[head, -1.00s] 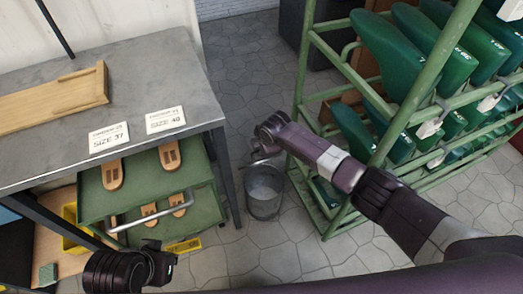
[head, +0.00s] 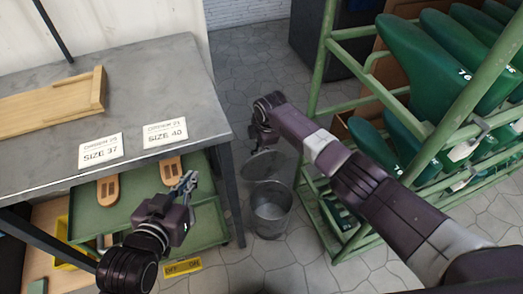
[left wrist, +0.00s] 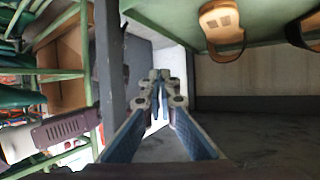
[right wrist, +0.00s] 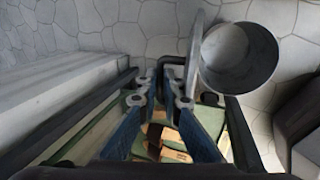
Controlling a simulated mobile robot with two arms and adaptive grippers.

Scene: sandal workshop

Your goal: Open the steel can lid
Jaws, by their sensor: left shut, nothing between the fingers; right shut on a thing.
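The steel can (head: 271,212) stands on the floor to the right of the table, and its open mouth shows. Its lid (head: 262,164) is tilted up at the can's far side. In the right wrist view the can (right wrist: 240,58) is seen into from above, with the lid (right wrist: 194,50) nearly edge-on beside its mouth. My right gripper (head: 262,143) is above the can at the lid; its fingertips (right wrist: 171,70) are shut on the lid, though the exact grip point is hard to see. My left gripper (head: 187,183) is shut and empty in front of the table edge, well away from the can.
A grey table (head: 200,95) with size cards stands left. Below it, a green drawer (head: 125,205) holding wooden soles is pulled out. A green rack (head: 312,100) with green shoe forms stands close right of the can. Floor shows between table and rack.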

